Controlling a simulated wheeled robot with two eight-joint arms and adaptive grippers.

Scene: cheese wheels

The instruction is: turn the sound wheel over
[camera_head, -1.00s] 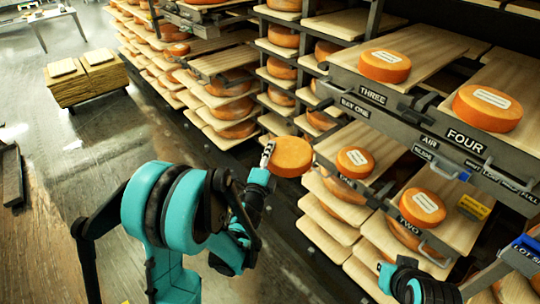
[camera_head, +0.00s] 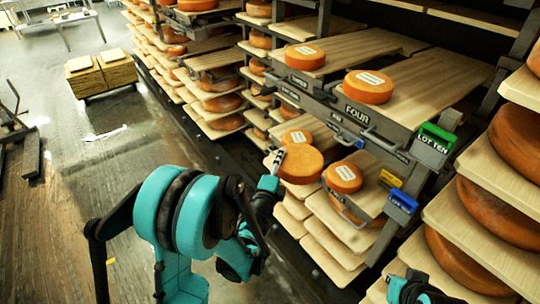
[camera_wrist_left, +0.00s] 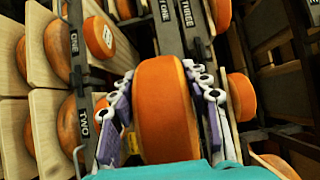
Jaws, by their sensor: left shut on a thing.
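My left gripper (camera_head: 278,160) is shut on an orange cheese wheel (camera_head: 302,165), held off the shelves in front of the rack. Its upper face shows no label in the head view. In the left wrist view the held wheel (camera_wrist_left: 165,110) stands edge-on between the finger pads (camera_wrist_left: 160,105). Labelled wheels stand on boards at bay three (camera_head: 305,56), bay four (camera_head: 368,87), behind the held wheel (camera_head: 296,137) and to its right (camera_head: 343,177). I cannot tell which wheel is the sound one. My right gripper (camera_head: 412,290) is at the bottom edge, mostly cut off.
Racks of boards with wheels (camera_head: 220,102) run to the back left. A green box marked LOT TEN (camera_head: 433,143) and a blue box (camera_head: 401,205) are at the right, near large wheels (camera_head: 500,215). A crate stack (camera_head: 102,74) stands on the open floor at left.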

